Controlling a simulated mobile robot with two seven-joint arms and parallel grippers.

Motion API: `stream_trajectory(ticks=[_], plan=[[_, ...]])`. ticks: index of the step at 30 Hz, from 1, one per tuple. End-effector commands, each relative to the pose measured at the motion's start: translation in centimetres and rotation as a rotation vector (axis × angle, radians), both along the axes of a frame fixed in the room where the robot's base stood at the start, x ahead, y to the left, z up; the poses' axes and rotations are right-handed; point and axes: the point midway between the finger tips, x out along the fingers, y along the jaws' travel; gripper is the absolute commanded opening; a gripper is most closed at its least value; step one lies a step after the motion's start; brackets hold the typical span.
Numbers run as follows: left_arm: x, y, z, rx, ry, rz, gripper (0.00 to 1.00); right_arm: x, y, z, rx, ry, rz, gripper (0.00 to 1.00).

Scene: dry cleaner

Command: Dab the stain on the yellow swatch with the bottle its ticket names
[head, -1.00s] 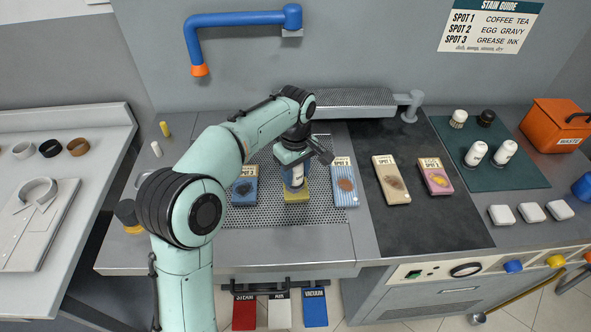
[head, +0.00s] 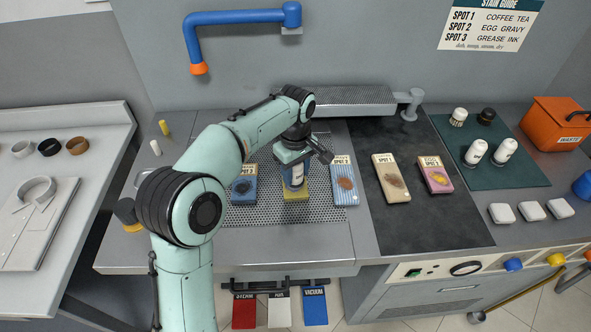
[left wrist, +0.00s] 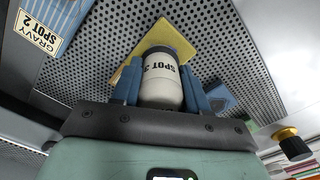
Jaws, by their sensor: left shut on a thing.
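My left gripper (head: 293,172) is shut on a white bottle (left wrist: 163,88) with a dark collar, labelled SPOT 3 in the left wrist view. The bottle is over the yellow swatch (head: 296,196) on the perforated board. The yellow swatch also shows in the left wrist view (left wrist: 176,40), behind the bottle's dark end. I cannot tell whether the bottle touches it. The yellow swatch's stain and ticket are hidden by the bottle and gripper. My right gripper is not in view.
A blue swatch (head: 244,189) and a striped swatch (head: 344,188) flank the yellow one. Beige (head: 392,184) and pink (head: 437,180) swatches lie on the dark panel. Two white bottles (head: 475,153) (head: 504,153) stand on the green mat (head: 535,180). A stain guide (head: 490,24) hangs behind.

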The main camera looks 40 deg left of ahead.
Motion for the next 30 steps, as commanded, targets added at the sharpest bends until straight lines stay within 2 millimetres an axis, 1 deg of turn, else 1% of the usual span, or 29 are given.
stream_trajectory(ticks=[16, 30], plan=[[0.0, 0.01, -0.7, 0.0, 0.0, 0.0, 0.13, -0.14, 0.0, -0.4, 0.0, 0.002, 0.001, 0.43], [0.01, 0.0, -0.68, 0.0, 0.0, 0.0, 0.13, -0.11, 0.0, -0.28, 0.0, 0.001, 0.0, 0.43]])
